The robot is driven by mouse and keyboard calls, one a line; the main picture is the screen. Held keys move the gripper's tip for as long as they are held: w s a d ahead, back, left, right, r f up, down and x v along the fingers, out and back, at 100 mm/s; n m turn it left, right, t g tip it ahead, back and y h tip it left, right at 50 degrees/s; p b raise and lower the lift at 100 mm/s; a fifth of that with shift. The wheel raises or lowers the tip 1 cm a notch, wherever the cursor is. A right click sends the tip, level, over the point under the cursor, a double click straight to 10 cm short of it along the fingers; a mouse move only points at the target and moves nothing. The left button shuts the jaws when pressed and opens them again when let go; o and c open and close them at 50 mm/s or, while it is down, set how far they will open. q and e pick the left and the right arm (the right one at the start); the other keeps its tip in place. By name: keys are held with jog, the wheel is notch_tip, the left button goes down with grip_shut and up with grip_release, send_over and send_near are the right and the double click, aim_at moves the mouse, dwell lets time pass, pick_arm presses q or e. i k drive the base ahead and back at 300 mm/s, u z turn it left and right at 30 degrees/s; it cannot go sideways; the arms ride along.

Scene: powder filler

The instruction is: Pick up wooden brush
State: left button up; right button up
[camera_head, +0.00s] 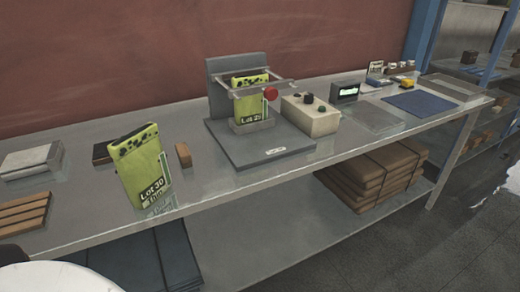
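A small brown wooden-looking block (183,155) lies on the metal table, just right of the standing green bag marked Lot 30 (143,168). It may be the wooden brush, or its end; I see no bristles. A flat dark piece with a brown edge (101,153) shows left of the same bag. The bag hides what lies between them, so I cannot tell if they are one thing. Neither of my grippers is in view, and nothing touches these pieces.
A grey filler stand (236,148) holds a second green bag (246,102). A beige control box (311,116) stands right of it. Wooden slats (22,213) and a grey block (30,160) lie at the left. Brown packages (375,172) fill the lower shelf's right part.

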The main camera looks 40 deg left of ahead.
aim_at(184, 155)
jog(key=z, duration=1.25)
jog(key=k, duration=1.1)
jog(key=u, duration=2)
jog(key=i, duration=0.35)
jog(key=z, duration=0.2)
